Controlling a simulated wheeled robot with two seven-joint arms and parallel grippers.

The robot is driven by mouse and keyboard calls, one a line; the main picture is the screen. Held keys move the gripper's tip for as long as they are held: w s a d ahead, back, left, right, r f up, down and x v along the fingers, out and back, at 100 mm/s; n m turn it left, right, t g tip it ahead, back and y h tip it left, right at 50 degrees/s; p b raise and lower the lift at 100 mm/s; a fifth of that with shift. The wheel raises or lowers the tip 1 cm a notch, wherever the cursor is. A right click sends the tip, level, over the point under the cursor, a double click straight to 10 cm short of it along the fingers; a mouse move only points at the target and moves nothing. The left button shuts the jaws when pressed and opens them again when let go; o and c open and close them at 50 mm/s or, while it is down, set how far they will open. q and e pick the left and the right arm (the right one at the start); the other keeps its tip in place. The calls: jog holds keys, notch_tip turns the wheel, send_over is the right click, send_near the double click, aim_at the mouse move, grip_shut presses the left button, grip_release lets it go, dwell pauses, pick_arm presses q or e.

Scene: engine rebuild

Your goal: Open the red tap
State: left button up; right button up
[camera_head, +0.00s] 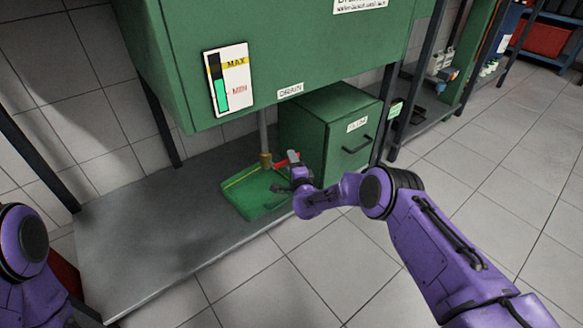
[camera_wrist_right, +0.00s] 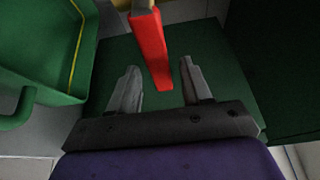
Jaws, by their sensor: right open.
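The red tap handle (camera_head: 281,162) sticks out to the right from a brass fitting (camera_head: 265,160) at the bottom of the drain pipe. In the wrist view, the red handle (camera_wrist_right: 152,48) comes down from the top, its free end lying between my finger outlines. My right gripper (camera_head: 285,172) is at the handle, partly covering it in the head view. In the wrist view my right gripper (camera_wrist_right: 160,76) is open, with gaps on both sides of the handle; I cannot tell the depth between them. My left gripper is out of view; only part of the left arm shows.
A green tray (camera_head: 246,204) lies below the tap on the grey shelf (camera_head: 150,262). A green cabinet with a drawer (camera_head: 312,118) stands close on the right. The large green tank (camera_head: 290,50) with a level gauge (camera_head: 229,80) hangs above. Open floor is in front.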

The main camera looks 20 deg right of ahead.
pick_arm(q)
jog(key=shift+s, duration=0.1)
pick_arm(e)
jog(key=shift+w, duration=0.15)
grip_shut()
